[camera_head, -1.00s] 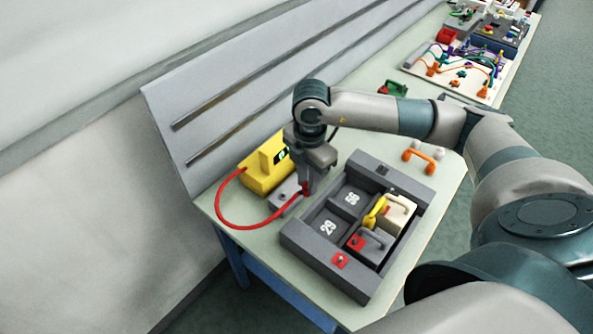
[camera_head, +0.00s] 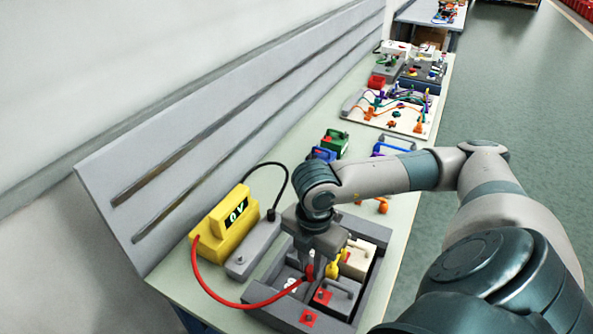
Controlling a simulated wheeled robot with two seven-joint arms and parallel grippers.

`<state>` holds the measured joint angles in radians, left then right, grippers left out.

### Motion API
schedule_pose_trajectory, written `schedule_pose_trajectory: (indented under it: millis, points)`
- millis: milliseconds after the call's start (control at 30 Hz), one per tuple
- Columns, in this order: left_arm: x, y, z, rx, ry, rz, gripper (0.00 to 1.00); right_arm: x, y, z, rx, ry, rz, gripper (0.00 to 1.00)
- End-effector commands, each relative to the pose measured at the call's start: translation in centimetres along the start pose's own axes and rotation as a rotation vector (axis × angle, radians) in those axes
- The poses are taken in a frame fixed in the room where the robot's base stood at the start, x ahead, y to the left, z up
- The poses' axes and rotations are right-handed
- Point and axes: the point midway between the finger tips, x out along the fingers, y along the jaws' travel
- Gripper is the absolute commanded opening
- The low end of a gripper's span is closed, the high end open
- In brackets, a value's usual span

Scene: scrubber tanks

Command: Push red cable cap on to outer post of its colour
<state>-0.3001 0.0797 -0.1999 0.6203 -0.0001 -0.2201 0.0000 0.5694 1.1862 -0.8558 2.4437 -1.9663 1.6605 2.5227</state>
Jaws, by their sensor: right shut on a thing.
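My right gripper (camera_head: 318,264) is shut on the red cable cap (camera_head: 309,272), pointing down over the dark grey tray (camera_head: 262,314). The red cable (camera_head: 225,296) runs from the cap in a low loop to the yellow meter box (camera_head: 220,228). One red square with a dark post (camera_head: 309,318) is on the tray's near rim. Another red square (camera_head: 323,296) is on the grey block (camera_head: 343,297) inside the tray. The cap is apart from both, behind them in the picture. My left gripper is out of view.
A light grey holder (camera_head: 252,248) stands beside the meter, with a black cable (camera_head: 284,180) on its far end. A cream block (camera_head: 358,258) and a yellow handle (camera_head: 333,265) are in the tray. Green (camera_head: 335,143) and blue (camera_head: 321,154) items lie beyond the arm.

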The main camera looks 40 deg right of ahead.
Motion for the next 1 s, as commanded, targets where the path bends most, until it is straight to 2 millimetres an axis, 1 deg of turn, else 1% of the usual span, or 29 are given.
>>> schedule_pose_trajectory:
  millis: [33, 100, 200, 300, 1000]
  points:
    - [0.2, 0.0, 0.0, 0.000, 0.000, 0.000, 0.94, 0.1, -0.8, 0.2, 0.000, -0.002, -0.002, 0.00]
    - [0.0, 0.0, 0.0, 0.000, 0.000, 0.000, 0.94, 0.0, -1.7, 0.3, 0.000, -0.003, -0.003, 0.00]
    - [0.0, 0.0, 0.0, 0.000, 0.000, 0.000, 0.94, 0.0, -2.6, 0.3, -0.001, -0.002, -0.001, 0.00]
    - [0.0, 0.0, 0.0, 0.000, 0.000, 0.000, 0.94, 0.0, -3.0, 0.4, 0.000, -0.002, -0.001, 0.00]
    - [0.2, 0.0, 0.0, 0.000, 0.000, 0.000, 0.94, 0.2, -2.9, 0.4, 0.000, -0.001, 0.000, 0.00]
